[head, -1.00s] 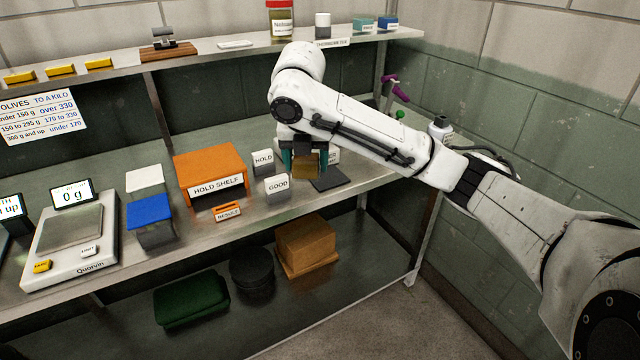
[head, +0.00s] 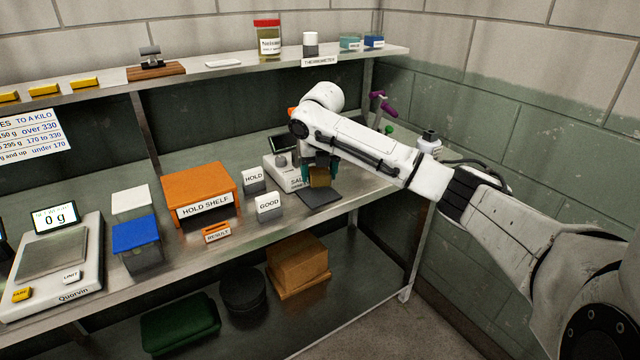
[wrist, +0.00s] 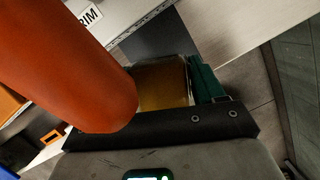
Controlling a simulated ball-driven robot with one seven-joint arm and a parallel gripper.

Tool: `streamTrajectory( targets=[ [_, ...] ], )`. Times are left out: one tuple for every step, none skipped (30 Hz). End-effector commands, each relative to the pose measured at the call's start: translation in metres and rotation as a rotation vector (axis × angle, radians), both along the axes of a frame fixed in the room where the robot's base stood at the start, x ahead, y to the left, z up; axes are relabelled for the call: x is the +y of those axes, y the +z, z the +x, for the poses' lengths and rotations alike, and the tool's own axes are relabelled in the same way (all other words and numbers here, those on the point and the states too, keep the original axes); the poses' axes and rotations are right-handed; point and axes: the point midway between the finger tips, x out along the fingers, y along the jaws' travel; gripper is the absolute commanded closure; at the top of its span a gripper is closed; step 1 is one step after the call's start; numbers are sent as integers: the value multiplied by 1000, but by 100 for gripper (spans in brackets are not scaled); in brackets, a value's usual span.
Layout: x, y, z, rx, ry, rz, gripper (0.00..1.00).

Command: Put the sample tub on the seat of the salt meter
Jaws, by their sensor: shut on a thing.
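My gripper (head: 320,178) is shut on a small amber-brown tub (head: 320,177), held upright between teal fingers above the bench. In the wrist view the tub (wrist: 162,84) sits beside a green finger, partly hidden by a large orange-red rounded shape. The salt meter (head: 279,173) is a white device with a dark screen and a label starting "SAL". It stands just left of and behind the gripper, which hides part of it. Its seat cannot be made out clearly. A dark square mat (head: 320,198) lies on the bench below and in front of the tub.
The GOOD block (head: 268,204), HOLD block (head: 253,178) and orange hold shelf (head: 201,187) stand left of the gripper. A white bottle (head: 429,142) and purple-handled item (head: 381,101) are to the right. An upper shelf (head: 222,68) runs above the bench.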

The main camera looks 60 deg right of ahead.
Motion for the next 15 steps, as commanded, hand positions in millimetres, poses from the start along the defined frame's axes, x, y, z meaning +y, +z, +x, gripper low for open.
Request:
streamTrajectory(
  targets=[
    [-3, -4, 1, 1, 0, -1, 71],
    [-5, -6, 1, 1, 0, -1, 71],
    [-6, -7, 2, 1, 0, -1, 71],
    [-7, -8, 2, 1, 1, -1, 71],
    [-8, -9, 2, 1, 1, -1, 71],
    [-9, -11, 2, 1, 1, -1, 71],
    [-11, -13, 2, 1, 0, -1, 71],
    [-13, -15, 2, 1, -1, 0, 71],
    [-13, -20, 2, 1, 0, 0, 71],
    [-12, -25, 2, 2, 1, 1, 71],
    [-12, -29, 2, 1, 1, 1, 71],
    [-12, -35, 2, 2, 1, 1, 71],
    [-12, -39, 2, 2, 1, 1, 71],
    [-12, -42, 2, 1, 1, 1, 71],
    [-12, -44, 2, 0, 1, 0, 71]
  ],
)
